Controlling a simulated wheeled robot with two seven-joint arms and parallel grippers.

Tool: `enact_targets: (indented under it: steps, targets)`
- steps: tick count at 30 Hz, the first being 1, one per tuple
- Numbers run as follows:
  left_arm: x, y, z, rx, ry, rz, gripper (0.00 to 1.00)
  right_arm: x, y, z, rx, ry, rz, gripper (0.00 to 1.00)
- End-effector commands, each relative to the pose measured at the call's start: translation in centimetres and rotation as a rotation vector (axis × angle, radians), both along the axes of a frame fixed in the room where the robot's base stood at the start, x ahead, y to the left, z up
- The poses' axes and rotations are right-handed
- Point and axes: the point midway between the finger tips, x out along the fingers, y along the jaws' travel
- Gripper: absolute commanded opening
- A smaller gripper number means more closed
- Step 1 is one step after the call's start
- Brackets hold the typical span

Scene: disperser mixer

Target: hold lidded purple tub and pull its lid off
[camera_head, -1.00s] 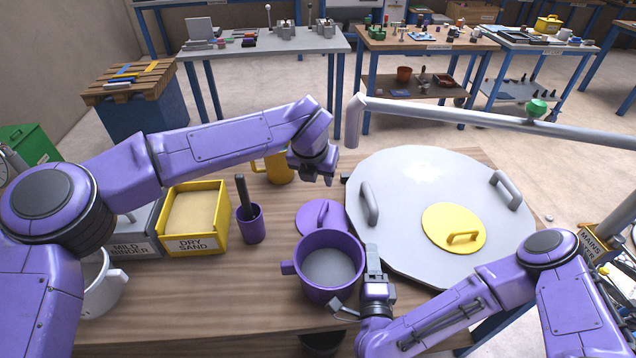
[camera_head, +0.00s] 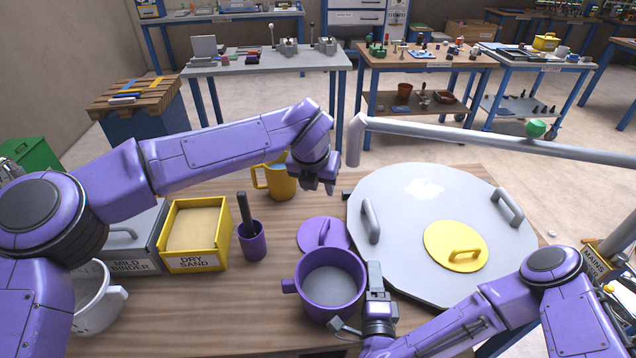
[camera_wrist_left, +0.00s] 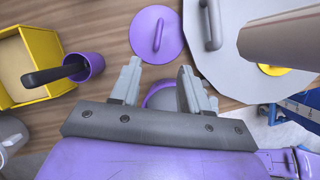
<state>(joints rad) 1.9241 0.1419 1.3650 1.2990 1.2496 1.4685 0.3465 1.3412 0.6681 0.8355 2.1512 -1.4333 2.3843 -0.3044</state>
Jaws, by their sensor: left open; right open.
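The purple tub (camera_head: 313,302) stands upright and uncovered on the wooden table, with grey contents inside and a handle on its left. Its round purple lid (camera_head: 309,235), with an upright handle, lies on the table just behind it; it also shows in the left wrist view (camera_wrist_left: 145,42). My left gripper (camera_head: 318,187) is open and empty above the table, behind the lid in the head view. In the left wrist view its spread fingers (camera_wrist_left: 160,85) show part of the tub between them. My right gripper (camera_head: 375,277) is open beside the tub's right side; I cannot tell whether it touches.
A large grey round cover (camera_head: 400,250) with two handles and a yellow hatch (camera_head: 445,238) lies to the right. A purple cup (camera_head: 252,246) with a dark stick, a dry sand box (camera_head: 190,262) and a yellow jug (camera_head: 280,184) stand left. A grey pipe (camera_head: 450,135) crosses behind.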

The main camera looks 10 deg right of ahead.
Motion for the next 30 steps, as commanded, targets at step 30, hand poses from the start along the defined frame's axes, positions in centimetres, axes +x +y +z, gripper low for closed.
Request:
enact_targets:
  steps: [30]
  targets:
    - [0.0, 0.0, 0.6, 0.000, 0.000, 0.000, 0.46, -5.7, 0.9, 0.5, 0.004, 0.007, 0.000, 0.88]
